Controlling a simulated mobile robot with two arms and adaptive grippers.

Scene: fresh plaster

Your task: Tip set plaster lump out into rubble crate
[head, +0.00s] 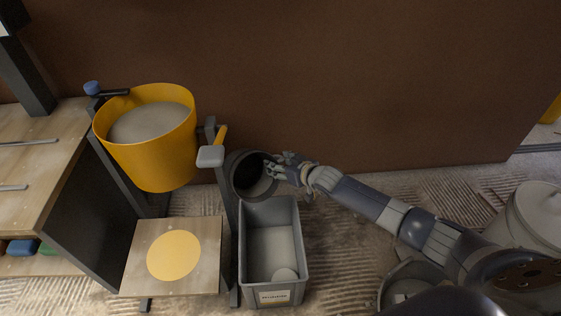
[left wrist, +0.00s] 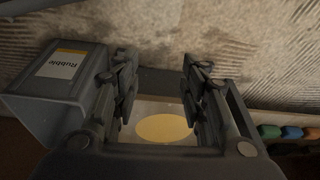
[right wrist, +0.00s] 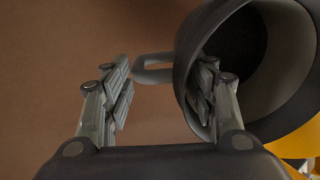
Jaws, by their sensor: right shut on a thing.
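My right gripper (head: 275,168) is shut on the rim of a dark grey bucket (head: 236,176). The bucket is tilted on its side above the back end of the grey rubble crate (head: 301,255). In the right wrist view the bucket (right wrist: 190,50) has one finger of the gripper (right wrist: 160,92) inside its mouth; its visible inside is dark, with no lump showing.
A yellow tub (head: 160,165) of pale material hangs left of the bucket, beside a grey post (head: 229,230). Below it is a low board with a yellow disc (head: 173,256). A wooden bench (head: 40,180) stands at the far left; a brown wall is behind.

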